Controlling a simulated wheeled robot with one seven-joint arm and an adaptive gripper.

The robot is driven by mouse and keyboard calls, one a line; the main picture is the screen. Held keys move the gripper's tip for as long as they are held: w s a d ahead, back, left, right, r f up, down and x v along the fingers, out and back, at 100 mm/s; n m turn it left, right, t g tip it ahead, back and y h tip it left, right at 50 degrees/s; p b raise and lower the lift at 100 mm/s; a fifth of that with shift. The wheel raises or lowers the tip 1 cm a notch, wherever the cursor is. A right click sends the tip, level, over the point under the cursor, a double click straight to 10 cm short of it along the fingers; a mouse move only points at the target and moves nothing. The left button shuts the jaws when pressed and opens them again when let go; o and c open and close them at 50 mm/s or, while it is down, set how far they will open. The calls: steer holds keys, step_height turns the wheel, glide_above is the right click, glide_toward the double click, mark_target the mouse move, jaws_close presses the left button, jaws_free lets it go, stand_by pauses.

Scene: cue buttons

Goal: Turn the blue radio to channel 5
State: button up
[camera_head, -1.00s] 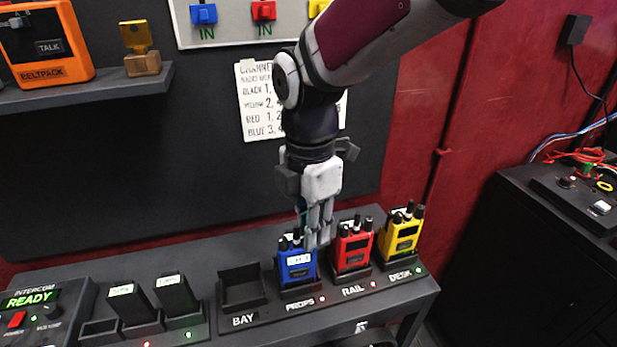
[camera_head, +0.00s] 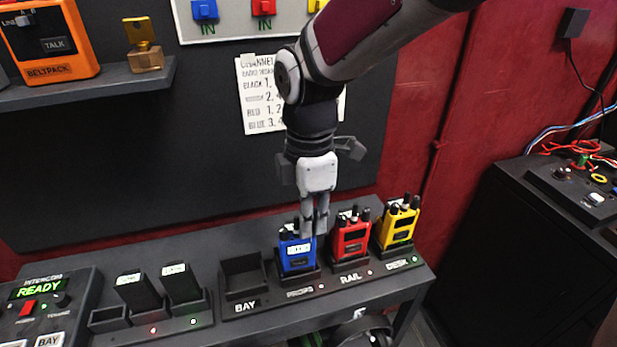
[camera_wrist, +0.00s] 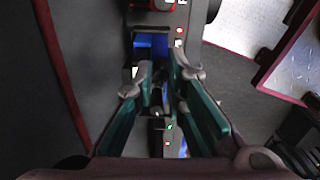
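The blue radio (camera_head: 297,258) stands upright in the cradle labelled PROPS, with a small light display near its top and dark stubs on top. My gripper (camera_head: 313,232) points straight down over the radio's top right side. In the wrist view, its two fingers (camera_wrist: 162,72) are apart by a narrow gap, with dark knob-like parts of the radio between and below them. Blue parts of the radio (camera_wrist: 150,45) show past the fingertips. The fingers hide part of the radio's top, and contact with a knob cannot be made out. The channel number is too small to read.
The red radio (camera_head: 351,238) stands close at the right in the RAIL cradle, and the yellow radio (camera_head: 398,226) beyond it at DESK. An empty BAY cradle (camera_head: 243,278) is at the left. A channel list (camera_head: 257,95) hangs on the wall, partly hidden by my arm.

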steer(key=o, duration=0.4)
steer(key=shift+c, duration=0.2)
steer(key=shift+r, duration=0.1)
step_height(320, 180, up, 12)
stand_by(0.4)
